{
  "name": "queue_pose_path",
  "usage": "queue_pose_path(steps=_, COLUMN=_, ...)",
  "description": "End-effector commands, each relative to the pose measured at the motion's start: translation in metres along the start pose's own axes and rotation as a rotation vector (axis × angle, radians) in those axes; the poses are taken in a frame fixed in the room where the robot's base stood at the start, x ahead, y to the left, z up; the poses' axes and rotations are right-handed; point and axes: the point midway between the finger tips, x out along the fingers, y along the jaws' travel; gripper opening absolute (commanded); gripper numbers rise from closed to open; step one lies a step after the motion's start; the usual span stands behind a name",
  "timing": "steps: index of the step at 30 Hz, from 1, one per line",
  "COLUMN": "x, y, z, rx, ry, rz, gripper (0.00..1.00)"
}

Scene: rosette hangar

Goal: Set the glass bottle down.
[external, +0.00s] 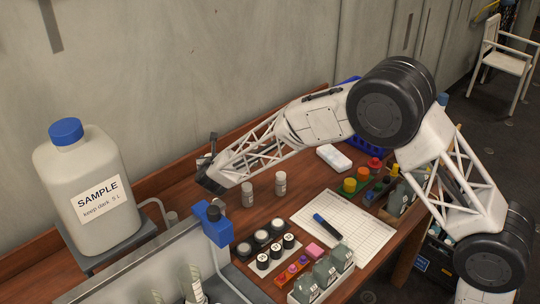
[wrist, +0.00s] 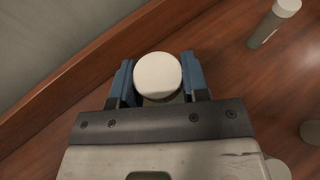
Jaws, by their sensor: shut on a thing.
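My gripper (external: 208,178) is over the back part of the wooden table, left of two small white-capped bottles. In the wrist view its blue fingers (wrist: 158,88) are shut on either side of a glass bottle with a round white cap (wrist: 158,72). The cap faces the camera and hides most of the bottle's body. The held bottle is hard to make out in the external view. I cannot tell whether its base touches the table.
Two small capped bottles (external: 248,194) (external: 280,184) stand right of my gripper; one shows in the wrist view (wrist: 274,22).

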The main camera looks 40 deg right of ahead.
Motion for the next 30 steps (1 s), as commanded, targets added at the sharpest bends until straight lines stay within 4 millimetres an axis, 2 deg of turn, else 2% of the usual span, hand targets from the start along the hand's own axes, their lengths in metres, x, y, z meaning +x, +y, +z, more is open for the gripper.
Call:
queue_pose_path(steps=15, x=0.0027, y=0.0001, z=-0.0067, rx=0.0, ry=0.0, rz=0.0, gripper=0.0)
queue_pose_path(steps=16, x=0.0026, y=0.0, z=-0.0066, rx=0.0, ry=0.001, rz=0.0, gripper=0.46)
queue_pose_path(steps=20, x=0.0026, y=0.0, z=-0.0065, rx=0.0, ry=0.001, rz=0.0, gripper=0.66)
queue_pose_path(steps=30, x=0.0021, y=0.0001, z=-0.0052, rx=0.001, ry=0.0, rz=0.0, gripper=0.67)
